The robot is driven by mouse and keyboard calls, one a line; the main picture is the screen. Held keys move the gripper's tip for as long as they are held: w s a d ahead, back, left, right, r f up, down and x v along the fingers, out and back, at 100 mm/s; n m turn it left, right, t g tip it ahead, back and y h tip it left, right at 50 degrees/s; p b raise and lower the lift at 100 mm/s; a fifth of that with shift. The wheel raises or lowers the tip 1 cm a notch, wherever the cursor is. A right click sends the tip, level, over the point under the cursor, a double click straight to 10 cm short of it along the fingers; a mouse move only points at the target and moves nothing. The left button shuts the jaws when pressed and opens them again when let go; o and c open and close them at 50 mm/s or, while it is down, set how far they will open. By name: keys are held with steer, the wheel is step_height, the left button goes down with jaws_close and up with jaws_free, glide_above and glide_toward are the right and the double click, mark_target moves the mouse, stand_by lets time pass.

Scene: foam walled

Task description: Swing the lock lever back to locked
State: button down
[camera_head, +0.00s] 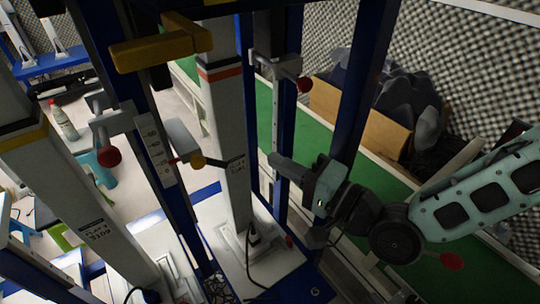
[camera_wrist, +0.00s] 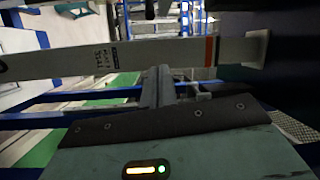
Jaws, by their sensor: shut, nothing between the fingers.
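Several lever-like parts show in the head view, and I cannot tell which is the lock lever. A red ball knob (camera_head: 108,156) sits on a grey bracket at the left blue upright. Another red knob (camera_head: 304,84) is on a clamp above my gripper. A yellow handle (camera_head: 160,49) is at upper left. A small yellow-ended knob (camera_head: 197,161) lies by the pale post (camera_head: 222,105). My gripper (camera_head: 277,161) is shut and empty, just right of the post. In the wrist view the shut fingers (camera_wrist: 158,78) point at the post (camera_wrist: 130,58); contact is unclear.
Blue uprights (camera_head: 364,75) flank my gripper closely. A green strip (camera_head: 390,200) runs behind. A brown box (camera_head: 362,118) with dark foam lumps stands at the back right, against textured foam walls. A cable (camera_head: 257,262) hangs at the post's foot.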

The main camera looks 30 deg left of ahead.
mark_target(208, 161)
steer(key=s+a+p, duration=0.1)
steer(key=s+a, duration=0.2)
steer(key=a, duration=0.4)
steer(key=shift+s+p, duration=0.2)
steer(key=shift+p, duration=0.1)
steer(key=shift+s+a+f, duration=0.15)
steer(key=shift+f, duration=0.05)
